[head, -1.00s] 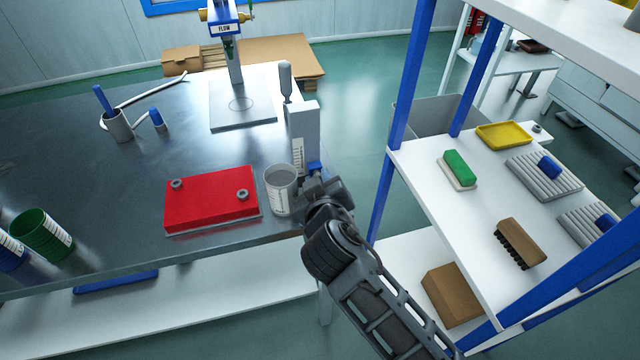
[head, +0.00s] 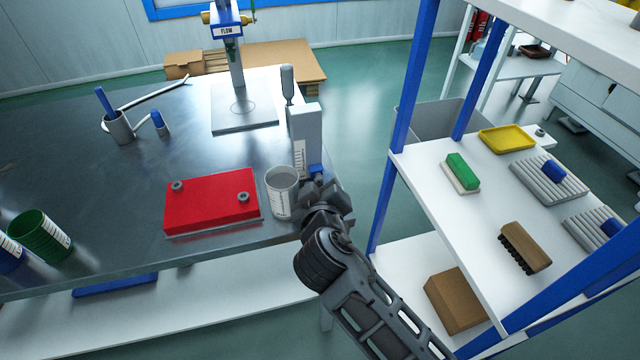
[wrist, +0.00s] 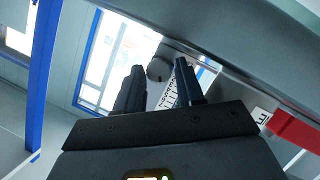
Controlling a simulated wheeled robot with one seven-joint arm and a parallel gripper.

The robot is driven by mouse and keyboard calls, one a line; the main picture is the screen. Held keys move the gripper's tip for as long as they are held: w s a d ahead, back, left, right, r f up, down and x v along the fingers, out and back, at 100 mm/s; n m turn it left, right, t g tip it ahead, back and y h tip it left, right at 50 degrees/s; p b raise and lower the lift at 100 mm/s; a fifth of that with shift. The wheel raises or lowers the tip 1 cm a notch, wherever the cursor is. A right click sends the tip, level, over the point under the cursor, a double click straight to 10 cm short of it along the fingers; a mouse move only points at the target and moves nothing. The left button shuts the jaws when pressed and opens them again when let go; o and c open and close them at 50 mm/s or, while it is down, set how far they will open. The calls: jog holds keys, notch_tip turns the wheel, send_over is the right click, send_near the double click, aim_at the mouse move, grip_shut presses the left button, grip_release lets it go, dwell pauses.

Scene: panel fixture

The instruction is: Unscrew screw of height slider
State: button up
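The height gauge (head: 305,135) is a grey upright post with a printed scale, at the right edge of the metal table. Its blue slider (head: 315,169) is low on the post, partly hidden by my gripper (head: 322,188). In the wrist view, a round dark knob, apparently the slider's screw (wrist: 158,69), appears between the tips of my gripper (wrist: 160,66). The two fingers are apart, with a visible gap on each side of the knob. I see no contact, and the depth between fingertips and knob is hard to judge. The scale also shows behind the right finger.
A red block (head: 211,200) lies further left. A grey-handled tool (head: 288,84) stands behind the post. A shelf with a blue upright (head: 403,115) rises right of my arm.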

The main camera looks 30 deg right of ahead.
jog(key=shift+o, duration=1.2)
jog(key=m, duration=0.1)
jog(key=m+y+p, duration=0.2)
jog(key=shift+s+d+r, duration=0.1)
jog(key=shift+d+r, duration=0.15)
jog(key=shift+r, duration=0.05)
jog(key=m+y+p, duration=0.2)
jog(key=m, duration=0.1)
jog(key=shift+d+f+t, duration=0.1)
jog(key=shift+d+t, duration=0.05)
jog(key=shift+t, duration=0.25)
jog(key=s+a+n+y+b, duration=0.2)
jog(key=s+a, duration=0.1)
jog(key=s, duration=1.2)
jog(key=s+a+n+y+b, duration=0.1)
jog(key=s+a+n+b, duration=0.1)
jog(key=s, duration=1.2)
jog(key=shift+s+a+f+t+y+b, duration=0.3)
jog(key=shift+s+a+t+y+b, duration=0.1)
jog(key=shift+a+b, duration=0.2)
